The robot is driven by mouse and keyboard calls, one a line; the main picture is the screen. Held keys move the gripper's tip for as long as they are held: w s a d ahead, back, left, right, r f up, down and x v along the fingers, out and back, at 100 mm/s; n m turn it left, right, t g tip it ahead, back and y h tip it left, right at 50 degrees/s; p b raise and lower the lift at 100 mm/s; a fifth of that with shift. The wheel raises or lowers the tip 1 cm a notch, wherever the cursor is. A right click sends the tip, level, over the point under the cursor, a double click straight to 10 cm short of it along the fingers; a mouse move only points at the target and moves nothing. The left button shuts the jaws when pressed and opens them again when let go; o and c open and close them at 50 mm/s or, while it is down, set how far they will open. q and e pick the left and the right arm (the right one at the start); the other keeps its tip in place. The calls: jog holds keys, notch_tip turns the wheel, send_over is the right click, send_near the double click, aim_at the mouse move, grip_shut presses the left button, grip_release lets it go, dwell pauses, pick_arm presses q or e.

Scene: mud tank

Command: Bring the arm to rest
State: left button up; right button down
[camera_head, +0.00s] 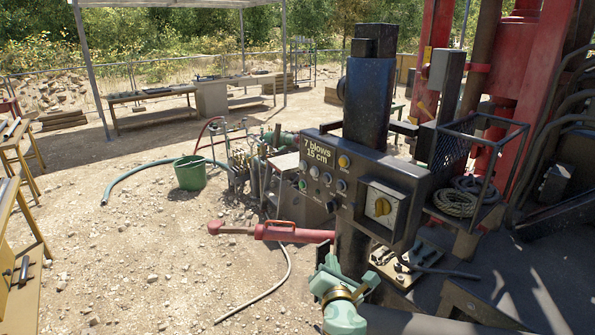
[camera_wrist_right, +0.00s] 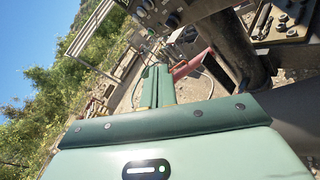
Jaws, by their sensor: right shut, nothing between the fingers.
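My right gripper (camera_head: 332,260) shows at the bottom centre of the head view, in front of the dark control panel's post. In the right wrist view its two green fingers (camera_wrist_right: 155,86) lie together, shut with nothing between them. A red lever (camera_head: 290,233) reaches left from the post, just above and behind the gripper in the head view. The red lever also shows beyond the fingertips in the wrist view (camera_wrist_right: 190,66). I cannot tell how far the fingers are from it. My left gripper is not in view.
The control panel (camera_head: 362,190) with knobs and a yellow dial stands right of centre. A wire basket with rope (camera_head: 458,203) and a red rig mast (camera_head: 507,75) are at the right. A green bucket (camera_head: 190,173) stands on gravel. The gravel at the left front is mostly open.

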jog(key=s+d+f+m+g+h, duration=0.1)
jog(key=s+d+f+m+g, duration=0.15)
jog(key=s+d+m, duration=0.65)
jog(key=s+d+f+m+g+h, duration=0.2)
jog(key=s+d+m+g, duration=0.25)
jog(key=s, duration=0.95)
jog(key=s+d+f+m+g+h, duration=0.1)
jog(key=s+d+f+m+g, duration=0.15)
jog(key=s+d+m, duration=0.65)
jog(key=s+a+f+g+y+b, duration=0.1)
jog(key=s+a+f+b, duration=0.3)
jog(key=f, duration=0.9)
jog(key=s+a+f+g+y+b, duration=0.15)
jog(key=f+b, duration=0.35)
jog(key=f, duration=0.9)
jog(key=s+a+f+g+y+b, duration=0.1)
jog(key=s+a+f+b, duration=0.3)
jog(key=f, duration=0.9)
jog(key=s+d+f+m+g+b, duration=0.1)
jog(key=s+f+b, duration=0.4)
jog(key=s+f, duration=0.3)
jog(key=s+d+f+m+g+y+b, duration=0.1)
jog(key=s+f+b, duration=0.4)
jog(key=f, duration=1.1)
jog(key=s+g, duration=0.1)
jog(key=s, duration=0.2)
jog(key=shift+s+m, duration=0.35)
jog(key=shift+s, duration=0.05)
jog(key=shift+f, duration=0.1)
